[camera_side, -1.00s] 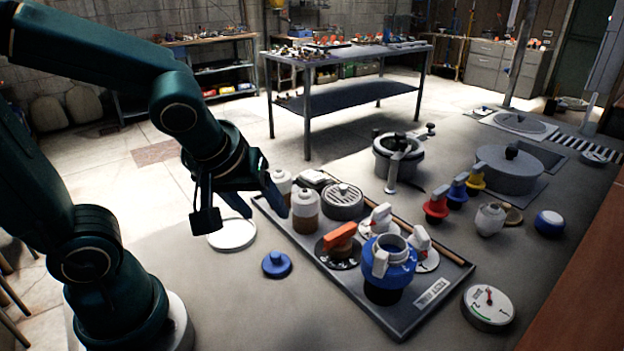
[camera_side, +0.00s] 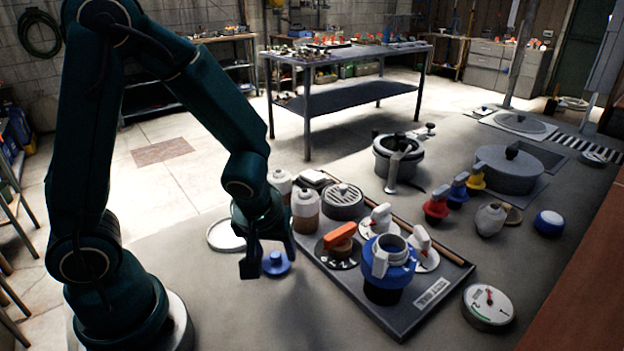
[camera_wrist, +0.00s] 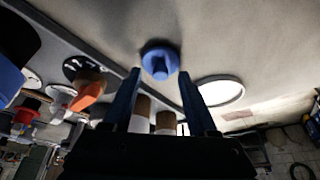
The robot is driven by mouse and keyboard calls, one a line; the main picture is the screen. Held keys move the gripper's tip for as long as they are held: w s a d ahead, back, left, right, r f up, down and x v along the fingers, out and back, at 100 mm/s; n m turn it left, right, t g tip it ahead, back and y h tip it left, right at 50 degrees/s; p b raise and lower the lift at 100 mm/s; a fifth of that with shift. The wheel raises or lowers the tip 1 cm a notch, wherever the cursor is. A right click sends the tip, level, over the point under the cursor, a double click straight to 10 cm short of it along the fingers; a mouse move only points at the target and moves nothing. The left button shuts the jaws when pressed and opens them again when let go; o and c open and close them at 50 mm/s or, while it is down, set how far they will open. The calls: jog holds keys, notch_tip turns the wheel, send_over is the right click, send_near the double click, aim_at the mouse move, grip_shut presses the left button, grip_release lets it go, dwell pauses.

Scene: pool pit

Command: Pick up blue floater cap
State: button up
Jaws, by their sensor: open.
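The blue floater cap (camera_side: 276,264), a round blue disc with a raised knob, lies on the grey floor left of the grey tray (camera_side: 407,320). My gripper (camera_side: 268,262) is open and empty, pointing down close to the cap, with part of the cap showing between its fingers in the side view. In the wrist view the cap (camera_wrist: 160,60) lies beyond the tips of my open gripper (camera_wrist: 160,90), roughly centred between them. Whether the fingers touch the cap cannot be told.
The tray holds a blue-collared floater body (camera_side: 388,268), an orange-handled valve (camera_side: 340,243) and brown-and-white bottles (camera_side: 305,210). A white ring-shaped lid (camera_side: 224,236) lies behind my gripper. A round gauge (camera_side: 489,306) sits right of the tray. The floor in front of the cap is clear.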

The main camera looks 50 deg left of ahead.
aim_at(275, 256)
jog(key=shift+f, duration=0.25)
grip_shut()
jog(key=shift+r, duration=0.1)
jog(key=shift+w+r, duration=0.1)
jog(key=shift+r, duration=0.65)
notch_tip(275, 256, up, 3)
jog(key=shift+f, duration=0.2)
jog(key=s+a+r, duration=0.6)
jog(key=a, duration=0.3)
jog(key=shift+s+a+r, duration=0.25)
jog(key=shift+a+r, duration=0.1)
jog(key=shift+a, duration=0.05)
